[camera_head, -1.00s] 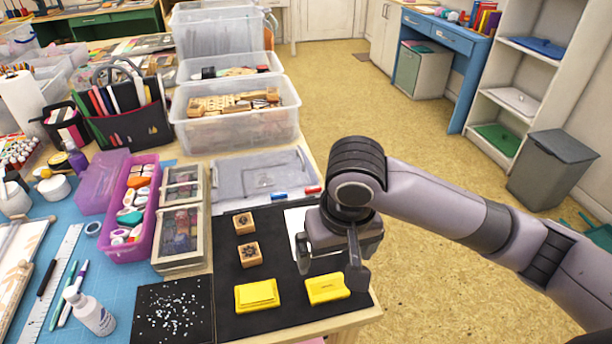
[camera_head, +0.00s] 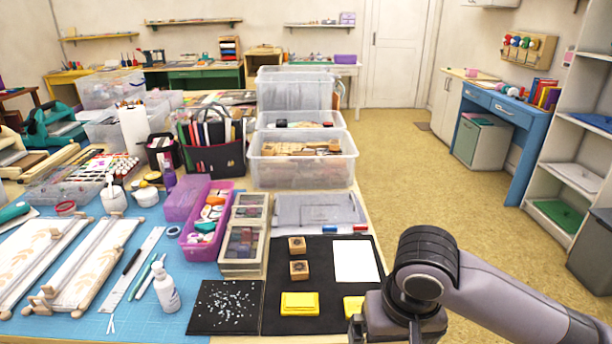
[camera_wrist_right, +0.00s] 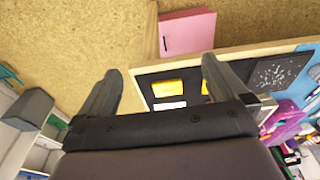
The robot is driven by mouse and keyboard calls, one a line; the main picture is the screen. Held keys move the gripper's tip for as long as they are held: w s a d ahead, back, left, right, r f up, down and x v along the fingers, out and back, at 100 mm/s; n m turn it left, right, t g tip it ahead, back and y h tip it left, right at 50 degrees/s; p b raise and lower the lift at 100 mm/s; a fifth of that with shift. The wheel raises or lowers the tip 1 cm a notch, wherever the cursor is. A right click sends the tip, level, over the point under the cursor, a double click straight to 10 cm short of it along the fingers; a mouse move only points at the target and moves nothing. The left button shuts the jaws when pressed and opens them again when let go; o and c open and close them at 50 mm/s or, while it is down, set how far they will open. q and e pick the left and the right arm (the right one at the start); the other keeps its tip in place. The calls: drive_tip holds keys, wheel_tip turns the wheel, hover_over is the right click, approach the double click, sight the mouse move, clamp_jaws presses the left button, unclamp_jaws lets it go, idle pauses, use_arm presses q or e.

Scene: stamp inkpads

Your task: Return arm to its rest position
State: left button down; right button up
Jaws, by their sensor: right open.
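My right arm comes in from the right in the head view, with its gripper (camera_head: 400,322) at the bottom edge, over the table's front right corner. The fingers are mostly cut off there. In the right wrist view the gripper (camera_wrist_right: 160,74) is open, with nothing between its fingers. A yellow inkpad (camera_head: 299,304) lies on the black mat (camera_head: 330,260). A second yellow inkpad (camera_head: 352,306) lies to its right, partly hidden by my gripper. Two wooden stamps (camera_head: 297,246) and (camera_head: 299,270) stand behind the left inkpad. A white card (camera_head: 356,260) lies at right. My left gripper is out of view.
A pink box (camera_wrist_right: 187,33) shows near the table edge in the wrist view. The floor right of the table is open.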

drive_tip(key=a+f+t+y+p, duration=0.1)
drive_tip(key=a+f+t+y, duration=0.2)
drive_tip(key=a+f+y, duration=0.5)
use_arm(q)
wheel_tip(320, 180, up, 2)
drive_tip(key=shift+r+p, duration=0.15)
drive_tip(key=shift+p, duration=0.45)
use_arm(e)
drive_tip(key=s+d+f+n+t+h, duration=0.1)
drive_tip(key=s+d+f+t+h, duration=0.2)
drive_tip(key=s+d+f, duration=0.2)
drive_tip(key=s+d+f+n+t+h, duration=0.1)
drive_tip(key=s+d+f, duration=0.4)
drive_tip(key=d, duration=0.6)
drive_tip(key=shift+f+t+h, duration=0.85)
drive_tip(key=shift+t+h, duration=0.05)
